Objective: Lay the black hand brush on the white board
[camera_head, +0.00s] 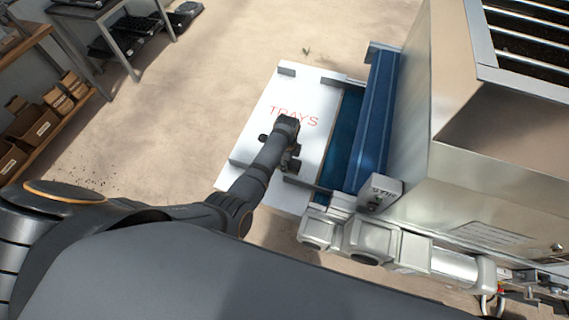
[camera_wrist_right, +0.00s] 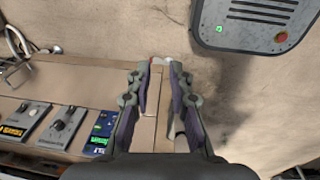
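The white board (camera_head: 262,110) with red TRAYS lettering lies beside the blue belt in the head view. My left arm reaches over it from below left, with the left gripper (camera_head: 286,126) above the board near the lettering. The left fingertips are not clear, so its opening cannot be read. My right gripper (camera_wrist_right: 160,72) shows in the right wrist view with its two fingers apart, over a tan bench strip. A slim dark piece (camera_wrist_right: 180,141) shows beside the right finger; I cannot tell what it is. I cannot make out the black hand brush in either view.
A blue belt (camera_head: 372,125) and a large metal machine (camera_head: 405,110) stand right of the board. A shelf with cardboard boxes (camera_head: 35,122) is at left. In the right wrist view, several small devices (camera_wrist_right: 62,127) lie on the bench and a grey control box (camera_wrist_right: 252,22) is upper right.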

